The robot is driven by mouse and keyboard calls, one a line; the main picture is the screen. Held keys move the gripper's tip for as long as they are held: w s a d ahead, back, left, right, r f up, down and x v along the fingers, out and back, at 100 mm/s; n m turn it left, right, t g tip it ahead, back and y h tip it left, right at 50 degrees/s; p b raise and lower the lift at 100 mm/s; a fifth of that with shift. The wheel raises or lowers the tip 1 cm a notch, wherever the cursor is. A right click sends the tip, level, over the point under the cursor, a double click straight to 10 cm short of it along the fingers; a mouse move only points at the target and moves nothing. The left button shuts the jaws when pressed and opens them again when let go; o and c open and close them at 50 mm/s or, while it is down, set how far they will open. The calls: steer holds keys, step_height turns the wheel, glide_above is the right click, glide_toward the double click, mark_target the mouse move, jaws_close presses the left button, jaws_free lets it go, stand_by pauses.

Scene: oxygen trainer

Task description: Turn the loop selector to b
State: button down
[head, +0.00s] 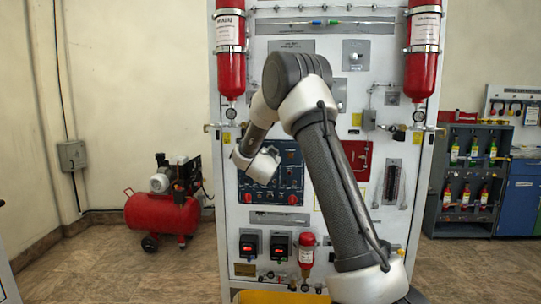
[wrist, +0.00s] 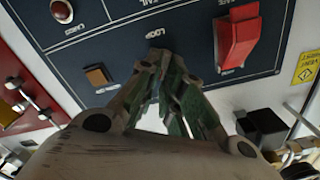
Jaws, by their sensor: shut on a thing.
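The dark blue control panel (head: 291,172) is on the front of the white trainer rack, partly covered by my arm in the head view. It fills the upper part of the wrist view (wrist: 120,50), tilted. My gripper (wrist: 158,62) is at this panel, with its fingertips closed together just below a small white label that seems to read LOOP. The loop selector is hidden between the fingertips, which are shut on it. Its pointer and setting cannot be seen. In the head view my gripper is hidden behind my wrist.
A red guarded switch (wrist: 236,38) stands out right of the fingers. A small amber square (wrist: 96,75) and a round red lamp (wrist: 62,11) lie to the left. A black block (wrist: 262,127) and metal fittings are at lower right. Red cylinders (head: 230,55) flank the rack.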

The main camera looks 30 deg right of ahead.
steer(key=shift+m, duration=1.1)
steer(key=shift+s+d, duration=0.1)
steer(key=c, duration=1.6)
jaws_free()
steer(key=shift+o, duration=0.2)
steer(key=v, duration=1.2)
steer(key=shift+f, duration=0.1)
